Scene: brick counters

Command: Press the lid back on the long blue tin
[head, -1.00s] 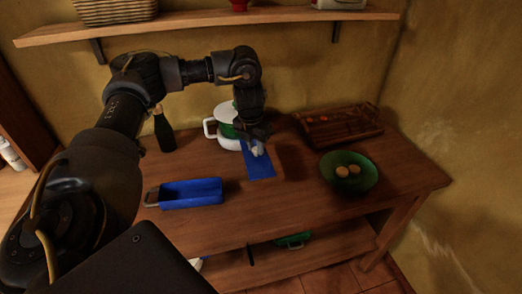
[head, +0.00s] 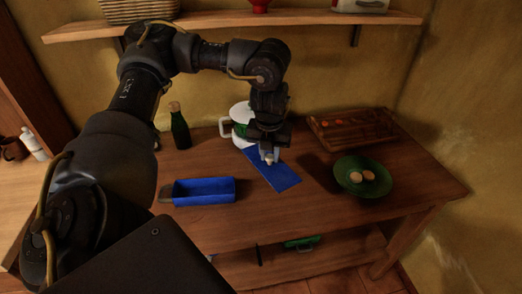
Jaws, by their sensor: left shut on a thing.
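The long blue tin (head: 204,199) stands open on the wooden counter at left of centre, with a grey-brown tab at its left end. The flat blue lid (head: 283,181) is to the right of the tin, apart from it. My left gripper (head: 268,158) is over the lid from above and is shut on it near its middle. The lid looks near the counter's height; I cannot tell whether it touches the wood. The fingertips are small and partly hidden by the wrist. My right gripper is not in view.
A white and green pot (head: 238,118) stands close behind the lid, and a dark green bottle (head: 180,128) is further left. A green bowl (head: 363,177) with round brown items is at the right. A wooden tray (head: 352,129) lies behind it. The shelf (head: 300,17) hangs above the arm.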

